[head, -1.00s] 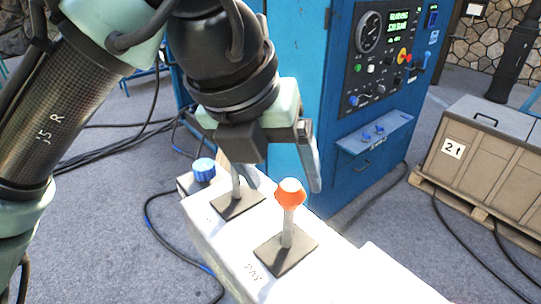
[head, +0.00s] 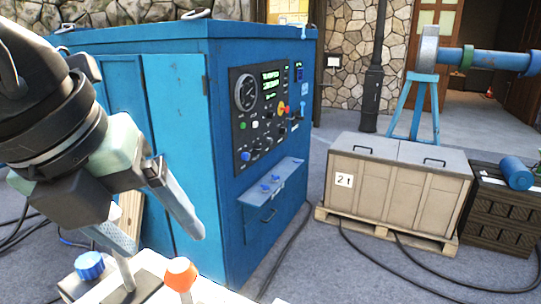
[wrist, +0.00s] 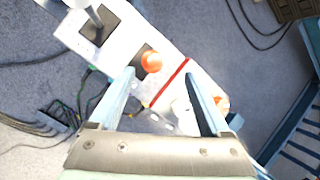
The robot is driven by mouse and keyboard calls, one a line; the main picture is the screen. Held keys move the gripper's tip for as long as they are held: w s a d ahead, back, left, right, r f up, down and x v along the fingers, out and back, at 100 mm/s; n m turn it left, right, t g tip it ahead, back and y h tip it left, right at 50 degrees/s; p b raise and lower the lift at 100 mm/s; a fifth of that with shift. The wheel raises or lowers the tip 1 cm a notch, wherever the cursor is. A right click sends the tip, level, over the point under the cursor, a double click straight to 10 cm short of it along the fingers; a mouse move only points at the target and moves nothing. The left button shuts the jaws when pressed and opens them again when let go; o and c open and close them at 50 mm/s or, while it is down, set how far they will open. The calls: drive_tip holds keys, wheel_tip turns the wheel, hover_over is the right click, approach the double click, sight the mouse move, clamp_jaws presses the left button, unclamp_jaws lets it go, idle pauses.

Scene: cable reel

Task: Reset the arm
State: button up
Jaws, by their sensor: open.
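My gripper (head: 155,236) is at the left of the head view, its two fingers spread and pointing down over a white control box (head: 150,263). An orange-knobbed lever (head: 181,273) stands on the box, just below and right of the fingers. A second lever's stem (head: 123,272) rises below the left finger, its top hidden by the gripper. In the wrist view my gripper (wrist: 158,68) is open with nothing held. An orange knob (wrist: 152,62) shows between the fingertips, and another orange knob (wrist: 222,103) lies right of the right finger.
A blue cabinet (head: 225,150) with a gauge panel stands close behind my gripper. A blue knob (head: 90,265) sits by the white box. A beige crate (head: 395,190) on a pallet stands right. Black cables (head: 385,277) cross the floor. The floor between cabinet and crate is mostly clear.

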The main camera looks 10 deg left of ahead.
drive_tip(key=w+d+r+n+t+h, duration=0.3)
drive_tip(key=w+d+r+n+t, duration=0.3)
drive_tip(key=d, duration=0.3)
drive_tip(key=w+d+r+n+t+h, duration=0.35)
drive_tip(key=d+r+n+t, duration=0.25)
drive_tip(key=d+r, duration=0.25)
drive_tip(key=s+a+r+n+t+y, duration=0.1)
drive_tip(key=s+n+t+y, duration=0.3)
drive_tip(key=n, duration=0.6)
drive_tip(key=s+a+r+n+t+y, duration=0.1)
drive_tip(key=s+r+n+t+y, duration=0.2)
drive_tip(key=n, duration=0.7)
drive_tip(key=shift+s+a+r+n+t+y, duration=0.3)
drive_tip(key=shift+s+r+t, duration=0.45)
drive_tip(key=shift+s+t, duration=0.85)
drive_tip(key=shift+w+d, duration=0.1)
drive_tip(key=shift+w, duration=0.15)
